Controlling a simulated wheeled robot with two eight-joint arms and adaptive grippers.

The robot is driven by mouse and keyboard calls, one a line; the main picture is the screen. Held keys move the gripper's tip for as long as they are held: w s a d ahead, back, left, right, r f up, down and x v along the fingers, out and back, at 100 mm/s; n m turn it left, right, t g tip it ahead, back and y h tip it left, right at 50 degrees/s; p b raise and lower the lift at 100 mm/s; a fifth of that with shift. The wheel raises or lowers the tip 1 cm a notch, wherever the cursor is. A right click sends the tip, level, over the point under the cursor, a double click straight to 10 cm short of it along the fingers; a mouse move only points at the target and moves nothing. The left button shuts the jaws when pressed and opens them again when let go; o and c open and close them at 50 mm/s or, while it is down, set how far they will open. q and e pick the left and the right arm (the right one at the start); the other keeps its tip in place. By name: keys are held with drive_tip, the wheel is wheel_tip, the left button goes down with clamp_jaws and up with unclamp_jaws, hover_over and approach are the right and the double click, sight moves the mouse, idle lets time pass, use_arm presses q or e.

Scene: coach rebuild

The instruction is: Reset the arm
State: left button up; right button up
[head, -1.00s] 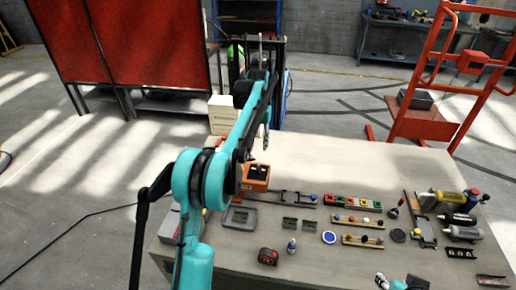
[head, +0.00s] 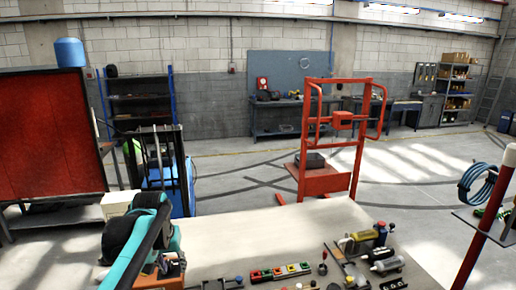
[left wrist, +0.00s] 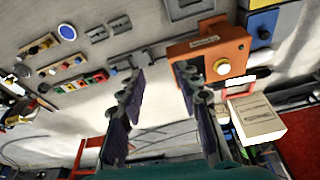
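My left arm (head: 142,250) enters at the lower left of the head view, over the left part of the workbench. My right arm and gripper are out of view.
The workbench (head: 280,228) carries a block row (head: 280,272), bottles (head: 362,238) and small parts along its near side; its far side is bare. A red trolley (head: 328,180) stands behind it. A white carton (left wrist: 256,118) and a forklift (head: 160,165) are at left.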

use_arm(q)
drive_tip(key=s+d+f+t+b, duration=0.2)
drive_tip(key=s+d+f+b, duration=0.1)
drive_tip(key=s+f, duration=0.6)
drive_tip(key=s+d+f+m+t+b, duration=0.1)
drive_tip(key=s+d+f+t+b, duration=0.1)
drive_tip(key=s+f+b, duration=0.3)
drive_tip(key=s+d+f, duration=0.1)
drive_tip(key=s+f, duration=0.3)
drive_tip(key=s, duration=0.2)
drive_tip(key=shift+s+f+m, duration=0.15)
drive_tip(key=shift+f+m, duration=0.15)
